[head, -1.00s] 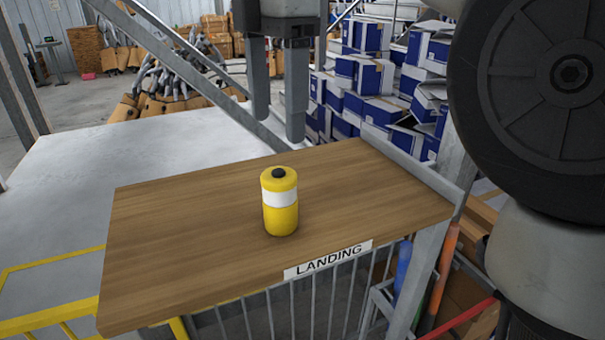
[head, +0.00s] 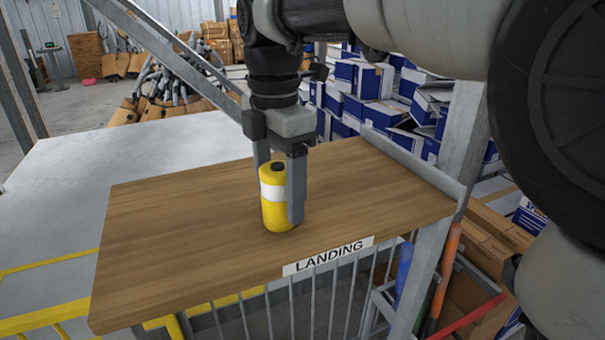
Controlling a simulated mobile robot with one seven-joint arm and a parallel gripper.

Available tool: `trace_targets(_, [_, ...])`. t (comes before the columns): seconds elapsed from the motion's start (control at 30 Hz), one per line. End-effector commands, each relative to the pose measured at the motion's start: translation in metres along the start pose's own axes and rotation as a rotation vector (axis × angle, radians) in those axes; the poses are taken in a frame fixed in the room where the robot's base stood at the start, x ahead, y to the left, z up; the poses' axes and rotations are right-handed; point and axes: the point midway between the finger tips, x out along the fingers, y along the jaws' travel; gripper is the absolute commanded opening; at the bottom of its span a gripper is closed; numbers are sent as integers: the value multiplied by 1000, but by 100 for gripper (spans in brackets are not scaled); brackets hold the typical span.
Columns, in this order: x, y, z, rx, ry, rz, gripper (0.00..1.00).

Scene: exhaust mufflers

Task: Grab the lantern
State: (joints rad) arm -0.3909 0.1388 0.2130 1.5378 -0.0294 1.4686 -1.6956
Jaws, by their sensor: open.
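The lantern (head: 273,199) is a yellow cylinder with a white band and a dark knob on top. It stands upright on the wooden board (head: 160,225), near the board's front middle. My gripper (head: 281,190) points down at the lantern with its jaws open. One finger shows in front of the lantern's right side and covers part of it. The other finger is mostly hidden behind the lantern's top. I cannot tell whether either finger touches it.
A "LANDING" label (head: 328,256) is on the board's front edge, above metal railings. A grey metal post (head: 462,130) stands at the right. Blue and white boxes (head: 390,95) are stacked behind. The board's left part is clear.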

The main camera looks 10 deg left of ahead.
Motion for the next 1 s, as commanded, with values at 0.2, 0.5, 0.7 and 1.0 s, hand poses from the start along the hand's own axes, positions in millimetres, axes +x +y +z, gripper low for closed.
trace_targets(0.2, [6, 0, 0, 0, 0, 1, 66])
trace_targets(0.5, [5, 0, 0, 1, 0, 1, 31])
trace_targets(0.7, [5, 0, 0, 1, 0, 1, 18])
trace_targets(1.0, [-21, 1, 0, 1, -1, 5, 18])
